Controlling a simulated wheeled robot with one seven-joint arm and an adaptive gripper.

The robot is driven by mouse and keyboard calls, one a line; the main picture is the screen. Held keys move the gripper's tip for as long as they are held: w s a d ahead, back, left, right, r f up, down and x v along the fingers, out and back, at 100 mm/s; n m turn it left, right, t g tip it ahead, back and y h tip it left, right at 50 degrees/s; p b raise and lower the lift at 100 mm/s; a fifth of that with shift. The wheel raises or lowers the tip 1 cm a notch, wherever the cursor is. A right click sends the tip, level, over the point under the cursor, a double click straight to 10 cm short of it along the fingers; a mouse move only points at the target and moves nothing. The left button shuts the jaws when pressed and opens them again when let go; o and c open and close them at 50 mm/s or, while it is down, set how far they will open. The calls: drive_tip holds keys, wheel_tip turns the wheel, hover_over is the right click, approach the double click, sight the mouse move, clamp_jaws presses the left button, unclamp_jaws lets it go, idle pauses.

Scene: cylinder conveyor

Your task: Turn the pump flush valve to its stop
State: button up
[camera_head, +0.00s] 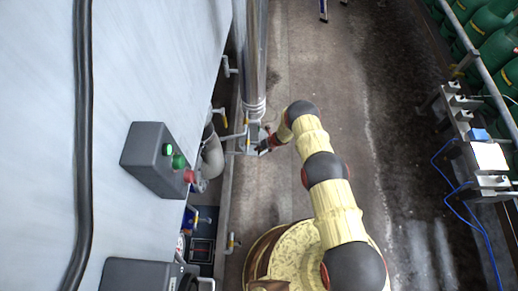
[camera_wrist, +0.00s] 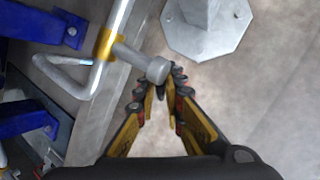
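The valve handle (camera_wrist: 130,58) in the wrist view is a grey bar with a rounded end and a yellow collar, joined to a bent metal pipe. I take it to be the flush valve; no label is readable. My gripper (camera_wrist: 164,80) has its fingertips close together at the bar's rounded end, which overlaps the left fingertip. I cannot tell whether the fingers clasp the bar or only lie beside it. In the head view, my gripper (camera_head: 264,146) is small and partly dark, beside pipework at the foot of the shiny vertical column (camera_head: 255,60).
A grey control box (camera_head: 152,160) with a green light and red button is fixed to the pale tank (camera_head: 150,60) on the left. A flanged metal post foot (camera_wrist: 207,28) stands close by. Blue brackets (camera_wrist: 45,28) lie left.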

clamp_jaws()
idle(0.3)
